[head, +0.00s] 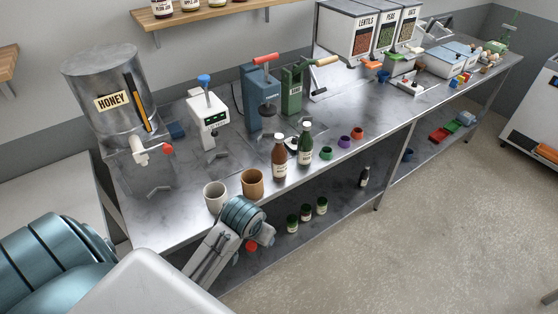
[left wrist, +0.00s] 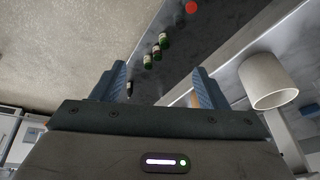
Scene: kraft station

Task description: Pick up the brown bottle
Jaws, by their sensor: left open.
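The brown bottle (head: 279,160) stands upright on the steel counter (head: 345,150) in the head view, with a pale cap and a white label. A dark green bottle (head: 305,148) stands close to its right. My left arm reaches up from the lower left, ending near the counter's front edge, left of and nearer than the brown bottle. Its jaws are mostly hidden there. In the left wrist view my left gripper (left wrist: 160,85) has its two fingers wide apart, with nothing between them. The brown bottle does not show in that view. My right gripper is not in view.
A white cup (head: 214,194) and a tan cup (head: 252,183) stand near my left wrist; the white cup also shows in the left wrist view (left wrist: 266,80). Small coloured cups (head: 343,141) stand right of the bottles. Several dark bottles (head: 307,212) stand on the lower shelf. Presses stand behind.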

